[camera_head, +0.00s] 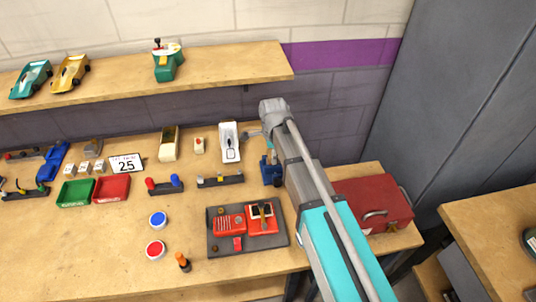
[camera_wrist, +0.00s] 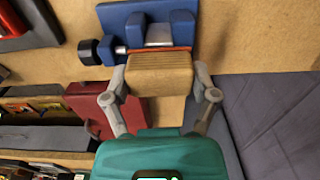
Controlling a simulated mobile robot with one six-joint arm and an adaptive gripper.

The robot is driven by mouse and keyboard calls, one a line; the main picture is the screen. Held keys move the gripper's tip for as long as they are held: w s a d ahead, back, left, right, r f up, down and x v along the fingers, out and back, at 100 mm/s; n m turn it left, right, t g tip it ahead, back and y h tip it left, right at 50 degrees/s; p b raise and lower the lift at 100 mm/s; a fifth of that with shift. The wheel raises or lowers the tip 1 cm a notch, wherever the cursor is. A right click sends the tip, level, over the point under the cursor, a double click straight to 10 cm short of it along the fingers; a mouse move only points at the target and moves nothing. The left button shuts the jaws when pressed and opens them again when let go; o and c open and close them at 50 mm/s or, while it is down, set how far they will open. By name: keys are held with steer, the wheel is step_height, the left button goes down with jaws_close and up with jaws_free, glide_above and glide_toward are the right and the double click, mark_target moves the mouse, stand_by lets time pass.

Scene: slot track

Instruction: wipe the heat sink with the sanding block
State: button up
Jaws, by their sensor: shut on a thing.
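My gripper (camera_wrist: 160,80) is shut on a tan block with an orange-red lower edge, the sanding block (camera_wrist: 160,68), in the wrist view. One finger is on each side of it. Just beyond it is a blue vise-like fixture (camera_wrist: 122,22) with a grey metal part (camera_wrist: 158,34) in its middle. I cannot tell for sure if this grey part is the heat sink, or if the block touches it. In the head view the blue fixture (camera_head: 271,172) shows beside my arm, which hides my fingers and the sanding block.
A red toolbox (camera_head: 375,205) stands right of my arm. A dark tray (camera_head: 220,247) with red parts lies in front. Left are a green bin (camera_head: 75,193), a red bin (camera_head: 112,188) and several small items. The wall is close behind. Bare bench shows at the front left.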

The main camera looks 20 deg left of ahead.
steer(key=shift+w+d, duration=0.15)
steer(key=shift+d, duration=0.15)
steer(key=shift+w+d+f, duration=0.1)
steer(key=shift+w+d, duration=0.25)
steer(key=shift+d, duration=0.3)
steer(key=shift+w+d, duration=0.35)
steer(key=shift+d, duration=0.3)
stand_by(0.3)
steer(key=shift+s+a, duration=0.4)
steer(key=shift+a, duration=0.25)
steer(key=shift+s+a, duration=0.35)
steer(key=shift+a, duration=0.3)
